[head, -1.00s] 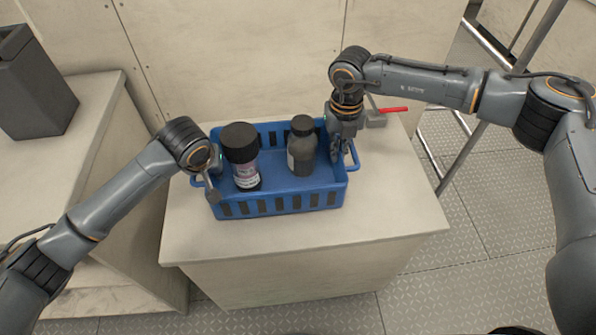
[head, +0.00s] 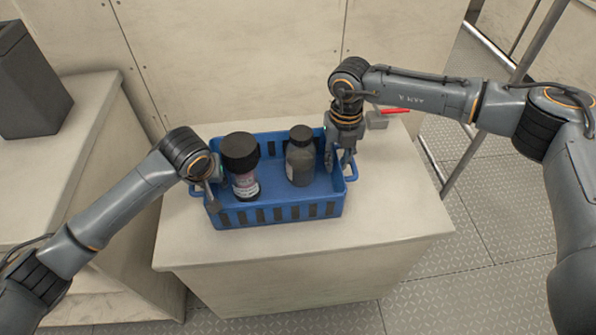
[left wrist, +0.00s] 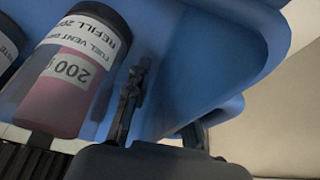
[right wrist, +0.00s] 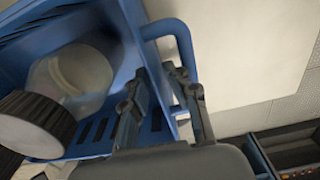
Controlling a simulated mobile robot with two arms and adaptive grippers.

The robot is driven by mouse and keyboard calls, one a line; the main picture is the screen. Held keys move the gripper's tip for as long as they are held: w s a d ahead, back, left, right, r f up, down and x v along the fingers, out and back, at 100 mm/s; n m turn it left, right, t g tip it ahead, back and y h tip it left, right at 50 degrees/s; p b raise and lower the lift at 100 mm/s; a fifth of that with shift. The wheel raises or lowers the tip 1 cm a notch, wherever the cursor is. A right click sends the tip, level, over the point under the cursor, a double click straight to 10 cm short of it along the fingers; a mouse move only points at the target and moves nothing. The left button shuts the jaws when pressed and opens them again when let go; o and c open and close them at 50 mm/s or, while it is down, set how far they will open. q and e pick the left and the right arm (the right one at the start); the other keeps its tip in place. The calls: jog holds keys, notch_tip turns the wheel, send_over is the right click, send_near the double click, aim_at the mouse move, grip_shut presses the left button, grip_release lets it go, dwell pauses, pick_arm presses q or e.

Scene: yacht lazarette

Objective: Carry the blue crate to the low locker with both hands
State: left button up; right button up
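The blue crate (head: 280,215) stands on the pale top of a low locker (head: 400,215). Inside it are a black-capped bottle with pink contents (head: 243,185) on the left and a grey bottle (head: 300,166) on the right. My left gripper (head: 211,190) is at the left end wall; in the left wrist view a gap shows between its fingers (left wrist: 162,115), which straddle the crate wall. My right gripper (head: 339,163) is at the right end by the handle (right wrist: 185,50); its fingers stand apart astride the wall. The outer left finger is partly hidden.
A small grey item with a red handle (head: 394,111) lies behind the crate at the right. A higher pale bench (head: 85,150) with a dark bin (head: 30,85) stands left. A metal rail (head: 490,95) is at the right. The locker top is bare in front and right.

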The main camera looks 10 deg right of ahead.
pick_arm(q)
jog(key=shift+a, duration=0.1)
pick_arm(e)
jog(key=shift+d, duration=0.1)
pick_arm(q)
jog(key=v, duration=0.8)
pick_arm(e)
notch_tip(320, 180, up, 12)
dwell(0.6)
